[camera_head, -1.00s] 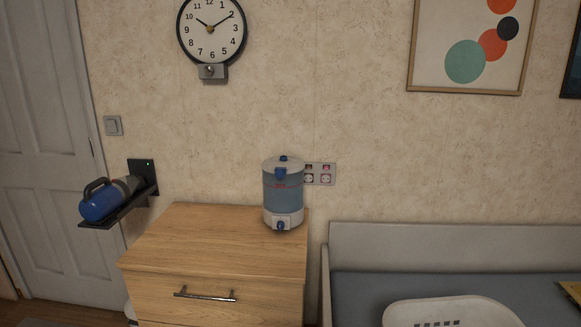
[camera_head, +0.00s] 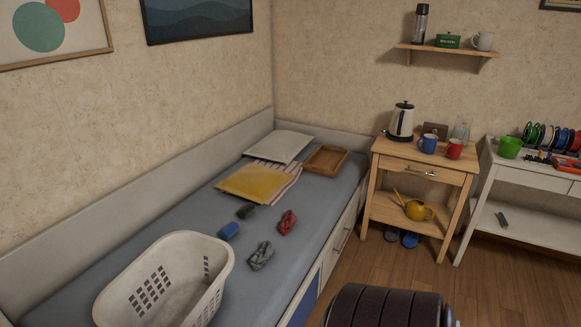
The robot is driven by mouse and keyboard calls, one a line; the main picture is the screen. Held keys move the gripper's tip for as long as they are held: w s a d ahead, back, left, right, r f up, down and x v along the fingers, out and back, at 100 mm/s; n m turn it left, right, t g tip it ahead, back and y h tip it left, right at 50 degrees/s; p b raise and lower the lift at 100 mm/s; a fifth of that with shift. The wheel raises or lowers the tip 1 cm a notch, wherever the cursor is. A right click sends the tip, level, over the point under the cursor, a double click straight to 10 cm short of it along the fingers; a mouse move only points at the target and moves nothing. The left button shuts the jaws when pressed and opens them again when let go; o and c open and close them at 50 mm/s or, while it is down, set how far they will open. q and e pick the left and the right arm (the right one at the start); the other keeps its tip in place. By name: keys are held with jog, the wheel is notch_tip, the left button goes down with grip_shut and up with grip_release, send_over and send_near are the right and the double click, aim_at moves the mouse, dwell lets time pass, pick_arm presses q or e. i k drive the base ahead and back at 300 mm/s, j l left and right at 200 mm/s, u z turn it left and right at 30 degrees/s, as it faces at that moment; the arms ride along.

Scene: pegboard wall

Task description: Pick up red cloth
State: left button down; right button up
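A small crumpled red cloth (camera_head: 287,222) lies on the grey bed (camera_head: 141,251), near its front edge. A crumpled grey cloth (camera_head: 261,256) lies just in front of it. A blue rolled item (camera_head: 228,231) and a dark rolled item (camera_head: 246,211) lie to its left. Nothing covers the red cloth. Neither of my grippers is in view.
A white laundry basket (camera_head: 168,277) stands on the bed at the lower left. A yellow cushion (camera_head: 255,184), a pale pillow (camera_head: 281,146) and a wooden tray (camera_head: 326,159) lie farther back. A wooden side table (camera_head: 421,165) stands right of the bed, with wooden floor (camera_head: 500,272) in front.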

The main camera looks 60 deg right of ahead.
aim_at(288, 222)
jog(key=z, duration=2.05)
jog(key=u, duration=0.45)
jog(key=i+l+u, duration=0.15)
jog(key=l+u, duration=0.3)
jog(key=i+l+u, duration=0.1)
jog(key=l+u, duration=0.2)
jog(key=u, duration=0.15)
jog(key=l+u, duration=0.95)
jog(key=k+j, duration=0.05)
jog(key=j, duration=0.05)
